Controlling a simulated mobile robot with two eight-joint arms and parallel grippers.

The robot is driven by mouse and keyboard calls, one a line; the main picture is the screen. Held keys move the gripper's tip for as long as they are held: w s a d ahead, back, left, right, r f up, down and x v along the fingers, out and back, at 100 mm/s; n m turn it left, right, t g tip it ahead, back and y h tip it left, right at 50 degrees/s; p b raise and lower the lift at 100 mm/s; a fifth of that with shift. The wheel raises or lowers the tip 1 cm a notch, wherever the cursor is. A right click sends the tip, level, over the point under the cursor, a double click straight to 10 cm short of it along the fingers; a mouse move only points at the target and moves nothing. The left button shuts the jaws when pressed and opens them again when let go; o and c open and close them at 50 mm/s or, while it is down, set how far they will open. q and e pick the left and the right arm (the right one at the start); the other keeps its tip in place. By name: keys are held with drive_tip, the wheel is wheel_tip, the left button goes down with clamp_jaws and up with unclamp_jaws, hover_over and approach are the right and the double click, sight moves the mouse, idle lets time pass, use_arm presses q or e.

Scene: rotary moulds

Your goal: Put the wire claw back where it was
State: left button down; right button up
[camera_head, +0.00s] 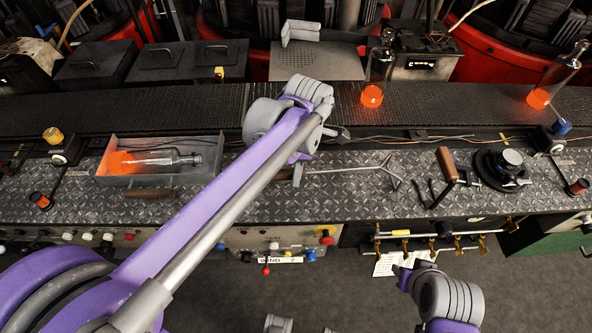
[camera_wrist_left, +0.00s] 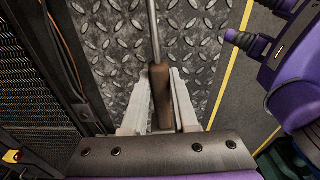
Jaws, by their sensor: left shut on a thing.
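The wire claw (camera_head: 350,170) is a thin metal rod with a forked end pointing right and a brown handle, over the diamond-plate bench. My left gripper (camera_head: 298,175) is at the handle end, partly hidden by my own arm in the head view. In the left wrist view, the brown handle (camera_wrist_left: 161,92) lies between the two pale fingers of the left gripper (camera_wrist_left: 160,105), shut on it. The rod runs away from the fingers. I cannot tell whether the claw touches the plate. My right gripper (camera_head: 402,276) is in front of the bench, empty-looking; its jaw opening is unclear.
A metal tray (camera_head: 128,180) holds a bottle with an orange glowing end. Another brown handle (camera_head: 150,193) lies before it. A brown-handled tool (camera_head: 447,165) and a round black mould (camera_head: 500,170) stand right of the claw. Glowing bottles (camera_head: 375,80) (camera_head: 550,82) stand on the rear belt.

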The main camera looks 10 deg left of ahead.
use_arm(q)
drive_tip(key=c, duration=1.1)
unclamp_jaws()
drive_tip(key=shift+f, duration=0.15)
drive_tip(key=o, duration=0.4)
drive_tip(key=shift+r, duration=0.3)
drive_tip(key=r, duration=0.8)
drive_tip(key=d+r+p, duration=0.1)
drive_tip(key=r, duration=0.2)
drive_tip(key=shift+w+r, duration=0.25)
drive_tip(key=shift+r, duration=0.15)
